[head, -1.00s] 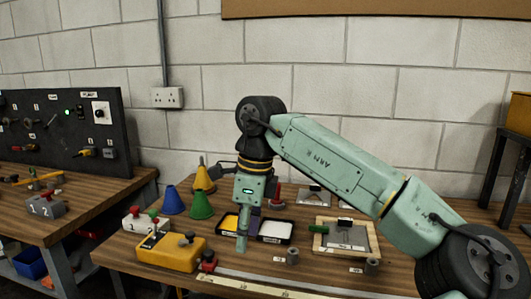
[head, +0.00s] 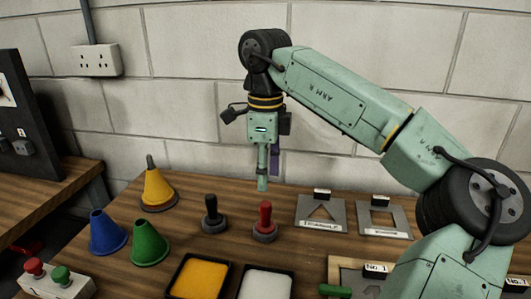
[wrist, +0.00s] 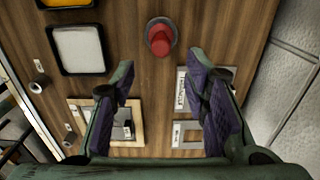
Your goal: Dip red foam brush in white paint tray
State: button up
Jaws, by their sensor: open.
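The red foam brush (head: 265,218) stands upright in a round dark base on the wooden bench in the head view. It also shows in the wrist view (wrist: 160,38), ahead of the fingers. The white paint tray (head: 266,283), black-rimmed, lies in front of the brush at the bottom of the head view, partly cut off. It also shows in the wrist view (wrist: 78,49) at upper left. My gripper (wrist: 165,82) is open and empty, pointing down above the bench. In the head view my gripper (head: 266,184) hangs above and behind the red brush, apart from it.
A yellow paint tray (head: 199,278) sits left of the white one. A black-handled tool (head: 212,215) stands left of the red brush. Blue (head: 107,232), green (head: 149,243) and yellow (head: 158,187) cones stand farther left. Metal stencil plates (head: 322,212) lie to the right.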

aim_at(265, 203)
jog(key=shift+w, duration=0.2)
jog(key=shift+s+f+b, duration=0.2)
jog(key=shift+f+b, duration=0.45)
jog(key=shift+b, duration=0.1)
notch_tip(265, 203, down, 5)
jog(key=b, duration=0.4)
jog(key=shift+b, duration=0.3)
jog(key=shift+w+f+b, duration=0.1)
jog(key=shift+f+b, duration=0.75)
jog(key=shift+f, duration=0.95)
grip_shut()
jog(key=shift+r+p, duration=1.7)
jog(key=shift+r, duration=0.15)
